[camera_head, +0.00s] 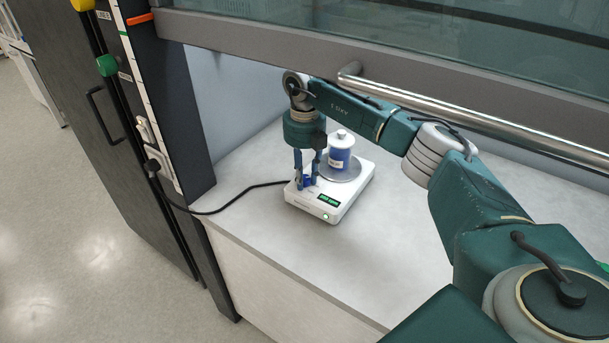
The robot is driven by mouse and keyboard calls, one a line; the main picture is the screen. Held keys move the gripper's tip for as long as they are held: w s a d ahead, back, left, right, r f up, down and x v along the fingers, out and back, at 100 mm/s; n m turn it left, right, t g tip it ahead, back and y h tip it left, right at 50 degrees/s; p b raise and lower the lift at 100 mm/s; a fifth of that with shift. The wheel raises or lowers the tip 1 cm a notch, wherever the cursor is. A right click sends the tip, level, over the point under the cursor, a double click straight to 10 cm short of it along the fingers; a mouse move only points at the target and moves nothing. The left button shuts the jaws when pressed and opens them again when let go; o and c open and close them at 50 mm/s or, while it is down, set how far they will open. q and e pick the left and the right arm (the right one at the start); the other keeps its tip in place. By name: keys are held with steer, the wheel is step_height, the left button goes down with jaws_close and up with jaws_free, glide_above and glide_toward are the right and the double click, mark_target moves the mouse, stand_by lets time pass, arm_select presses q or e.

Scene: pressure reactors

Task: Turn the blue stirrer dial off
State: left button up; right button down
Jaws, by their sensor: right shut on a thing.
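A white stirrer hotplate (350,200) stands on the light counter inside the hood. On its front face are a blue dial (308,181), a lit green display (328,200) and a small green light (326,216). A blue-and-white vessel (340,155) stands upright on its round grey plate. My right gripper (307,184) points down from above with its fingers around the blue dial and is shut on it. The fingers hide part of the dial, and its pointer position cannot be read. My left gripper is not in view.
The hood's raised sash (400,45) and a metal bar (480,120) lie above my right arm. A black cable (235,203) runs from the hotplate to the left post. The counter (270,245) is clear in front of the hotplate. Dark cabinets (110,130) stand at left.

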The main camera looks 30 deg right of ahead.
mark_target(305, 177)
steer(key=n, duration=0.4)
steer(key=shift+w+r+n, duration=0.1)
steer(key=shift+n, duration=2.1)
steer(key=c, duration=1.4)
jaws_free()
steer(key=shift+c, duration=0.2)
steer(key=shift+o, duration=0.2)
steer(key=shift+r, duration=0.1)
step_height(305, 177, up, 12)
